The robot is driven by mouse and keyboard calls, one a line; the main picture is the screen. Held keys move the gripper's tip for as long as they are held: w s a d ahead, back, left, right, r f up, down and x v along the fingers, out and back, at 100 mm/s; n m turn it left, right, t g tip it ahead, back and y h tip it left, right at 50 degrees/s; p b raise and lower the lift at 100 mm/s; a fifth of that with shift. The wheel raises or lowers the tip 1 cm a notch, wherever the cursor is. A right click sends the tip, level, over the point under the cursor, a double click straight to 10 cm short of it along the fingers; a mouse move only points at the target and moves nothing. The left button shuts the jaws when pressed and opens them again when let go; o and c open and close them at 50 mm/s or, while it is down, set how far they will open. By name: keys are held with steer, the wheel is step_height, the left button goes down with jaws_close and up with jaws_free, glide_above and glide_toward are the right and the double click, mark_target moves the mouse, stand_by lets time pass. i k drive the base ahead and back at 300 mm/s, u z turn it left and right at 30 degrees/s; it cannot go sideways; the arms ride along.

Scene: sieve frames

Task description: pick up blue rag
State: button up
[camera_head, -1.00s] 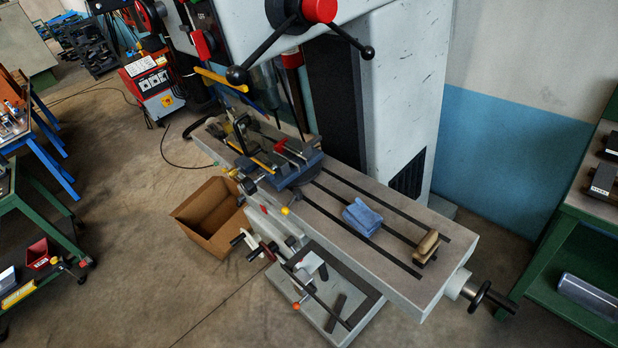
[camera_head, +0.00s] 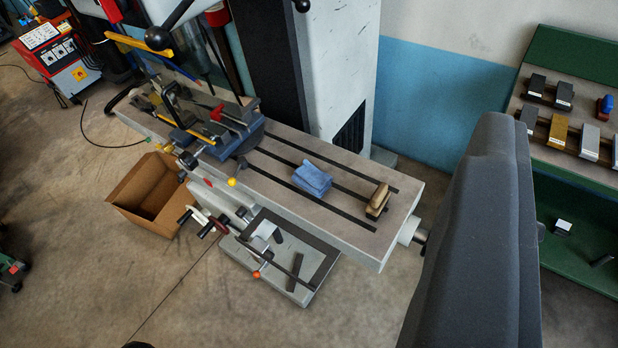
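The blue rag (camera_head: 312,179) lies folded on the grey slotted machine table (camera_head: 350,224), right of the vise and left of a tan brush-like block. It lies over the table slots and nothing covers it. A large dark grey smooth shape fills part of the right side, close to the camera; it looks like a part of my own arm. My gripper's fingers do not show, and I see no contact with the rag.
A blue vise (camera_head: 225,135) with levers stands on the table's left part. The tan block (camera_head: 377,201) sits near its right end. A cardboard box (camera_head: 150,195) is on the floor. A green rack (camera_head: 575,65) with metal blocks stands at right. Floor in front is clear.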

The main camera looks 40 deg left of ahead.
mark_target(307, 176)
steer(key=i, duration=0.95)
steer(key=z, duration=0.1)
